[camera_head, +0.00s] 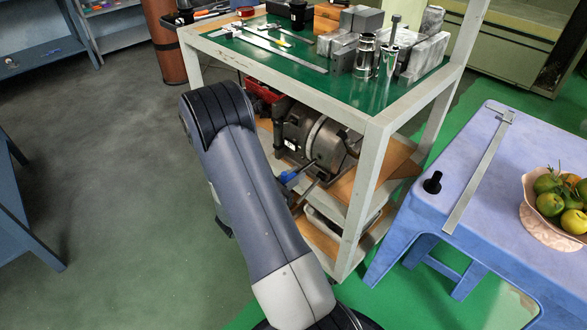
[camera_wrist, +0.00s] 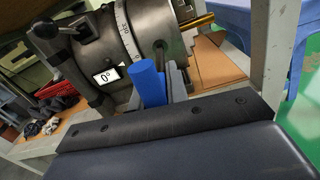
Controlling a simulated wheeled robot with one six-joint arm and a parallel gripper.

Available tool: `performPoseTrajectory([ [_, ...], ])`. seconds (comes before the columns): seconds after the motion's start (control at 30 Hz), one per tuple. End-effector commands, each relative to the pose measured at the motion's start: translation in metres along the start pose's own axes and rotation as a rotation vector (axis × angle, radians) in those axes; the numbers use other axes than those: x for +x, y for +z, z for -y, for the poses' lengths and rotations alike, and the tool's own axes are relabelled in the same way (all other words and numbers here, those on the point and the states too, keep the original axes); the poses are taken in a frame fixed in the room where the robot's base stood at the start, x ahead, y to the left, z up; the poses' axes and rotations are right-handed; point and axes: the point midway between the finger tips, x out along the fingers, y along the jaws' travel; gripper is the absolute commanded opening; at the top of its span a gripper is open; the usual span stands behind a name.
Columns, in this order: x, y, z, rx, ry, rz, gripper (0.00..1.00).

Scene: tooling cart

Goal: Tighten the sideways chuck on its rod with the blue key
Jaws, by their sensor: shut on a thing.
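The sideways chuck (camera_head: 322,142) lies on its side on the cart's wooden middle shelf. In the wrist view the chuck (camera_wrist: 150,25) shows a white scale ring and a "0°" label. A brass-coloured rod (camera_wrist: 197,21) sticks out of its right end. The blue key (camera_head: 288,176) is at the near side of the chuck, and its blue handle (camera_wrist: 149,82) stands out in the wrist view. My gripper (camera_wrist: 161,86) is shut on the key. The key's dark shaft reaches the chuck's side; I cannot tell how deep its tip sits.
The cart's pale front post (camera_head: 364,195) stands close right of my arm. The green cart top (camera_head: 265,55) above carries metal blocks, cylinders and measuring tools. A red bin (camera_head: 262,92) is left of the chuck. A blue table (camera_head: 480,210) with a fruit bowl (camera_head: 545,222) stands at right.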

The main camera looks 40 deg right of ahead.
Motion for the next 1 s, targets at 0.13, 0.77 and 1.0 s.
performPoseTrajectory([
  [0.13, 0.0, 0.0013, -0.0002, -0.066, 0.0, 0.001, 0.0],
  [0.77, 0.0045, -0.0001, 0.0003, -0.081, -0.002, 0.0, 0.0],
  [1.0, 0.0093, 0.0005, -0.0001, -0.081, 0.0, 0.0, 0.0],
])
